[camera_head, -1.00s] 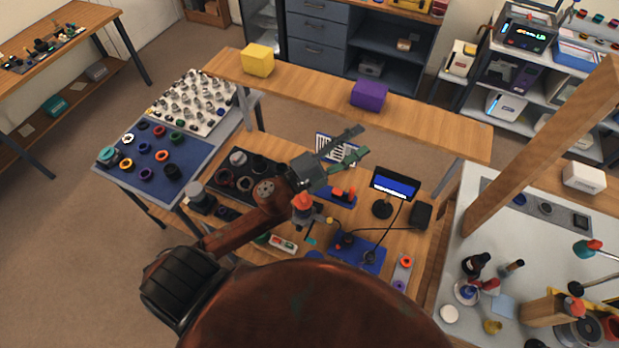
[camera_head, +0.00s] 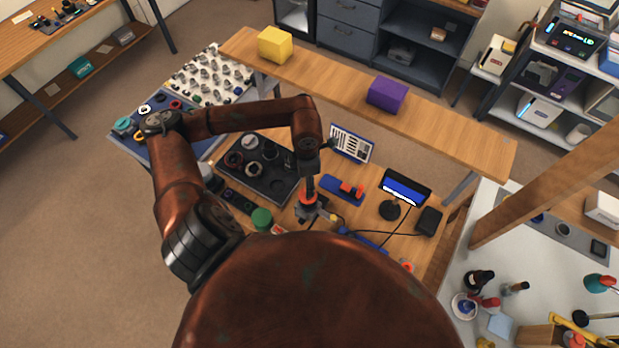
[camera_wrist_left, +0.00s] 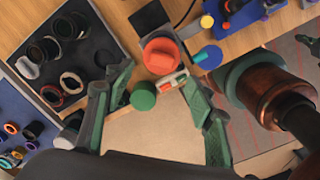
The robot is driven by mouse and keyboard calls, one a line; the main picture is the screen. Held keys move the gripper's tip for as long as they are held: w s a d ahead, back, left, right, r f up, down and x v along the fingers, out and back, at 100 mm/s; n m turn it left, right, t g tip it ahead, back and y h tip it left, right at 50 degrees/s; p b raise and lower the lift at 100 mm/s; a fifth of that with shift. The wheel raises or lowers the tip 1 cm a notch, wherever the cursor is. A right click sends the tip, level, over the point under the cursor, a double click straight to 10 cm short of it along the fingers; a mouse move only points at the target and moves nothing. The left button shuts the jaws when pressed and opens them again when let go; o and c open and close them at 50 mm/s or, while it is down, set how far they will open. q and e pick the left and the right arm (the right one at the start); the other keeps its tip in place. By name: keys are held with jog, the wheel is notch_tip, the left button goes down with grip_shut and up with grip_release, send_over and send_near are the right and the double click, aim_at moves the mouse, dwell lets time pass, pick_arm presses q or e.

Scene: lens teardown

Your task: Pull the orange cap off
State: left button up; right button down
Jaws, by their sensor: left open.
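The orange cap (camera_head: 308,199) sits on top of an upright dark piece on the wooden workbench. It also shows in the left wrist view (camera_wrist_left: 161,50) as a round orange-red piece with a raised middle. My left gripper (camera_head: 309,180) points down over the cap in the head view, partly covering it. In the left wrist view its two green fingers (camera_wrist_left: 156,80) are spread apart with nothing held. The cap lies just beyond the fingertips there, apart from them as far as I can tell.
A green round piece (camera_wrist_left: 143,95) and a small white-and-red item (camera_wrist_left: 172,80) lie close to the cap. A dark tray (camera_head: 271,183) with several rings is to the left.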

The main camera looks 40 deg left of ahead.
pick_arm(q)
notch_tip(320, 180, down, 7)
jog(key=shift+d+f+p, duration=0.1)
jog(key=shift+f+p, duration=0.05)
jog(key=shift+p, duration=0.75)
jog(key=shift+c, duration=0.3)
grip_shut()
jog(key=shift+r+p, duration=0.3)
jog(key=shift+r, duration=0.65)
dwell(0.9)
jog(key=shift+r+p, duration=0.9)
jog(key=shift+r, duration=1.2)
